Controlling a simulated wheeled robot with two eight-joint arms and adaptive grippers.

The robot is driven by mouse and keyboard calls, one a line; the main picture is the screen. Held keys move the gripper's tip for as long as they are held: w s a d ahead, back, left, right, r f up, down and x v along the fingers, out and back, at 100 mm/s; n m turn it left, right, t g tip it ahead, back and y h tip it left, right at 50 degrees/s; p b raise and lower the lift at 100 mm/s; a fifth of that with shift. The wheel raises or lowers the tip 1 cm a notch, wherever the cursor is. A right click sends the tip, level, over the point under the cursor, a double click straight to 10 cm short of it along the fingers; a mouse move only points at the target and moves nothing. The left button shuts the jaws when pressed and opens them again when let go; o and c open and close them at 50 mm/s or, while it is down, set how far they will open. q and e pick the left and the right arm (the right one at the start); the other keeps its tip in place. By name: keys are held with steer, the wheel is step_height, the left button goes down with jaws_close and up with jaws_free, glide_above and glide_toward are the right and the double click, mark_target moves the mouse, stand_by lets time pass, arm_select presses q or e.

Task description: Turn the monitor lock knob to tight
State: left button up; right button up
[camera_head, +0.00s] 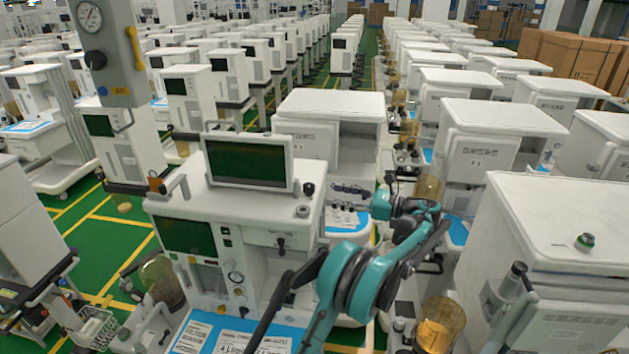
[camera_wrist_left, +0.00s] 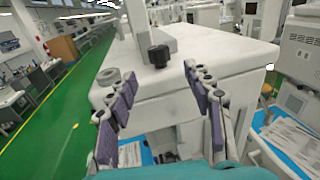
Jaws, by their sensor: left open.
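The monitor (camera_head: 248,162) stands on top of the white anaesthesia cart (camera_head: 180,200), its screen dark green. A black knob (camera_head: 308,189), likely the lock knob, is beside the monitor's lower right corner. It also shows in the left wrist view as a ridged black knob (camera_wrist_left: 158,56) at the foot of a pale post. My left gripper (camera_head: 345,189) is to the right of the knob, pointing towards the cart. In the left wrist view the gripper (camera_wrist_left: 159,74) is open, with nothing between its purple pads, and the knob is beyond the fingertips, apart from them. My right gripper is not in view.
A round grey fitting (camera_wrist_left: 108,77) sits on the cart top near the knob. Another white cart (camera_head: 545,225) stands close on the right. A grey column with a gauge (camera_head: 105,50) rises at the left. Green floor aisle (camera_wrist_left: 65,110) is clear in the wrist view.

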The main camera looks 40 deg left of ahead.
mark_target(315, 196)
arm_select(q)
steer(key=p+x, duration=0.1)
steer(key=x, duration=0.6)
steer(key=shift+s+a+r, duration=0.15)
steer(key=shift+a, duration=0.15)
steer(key=c, duration=1.2)
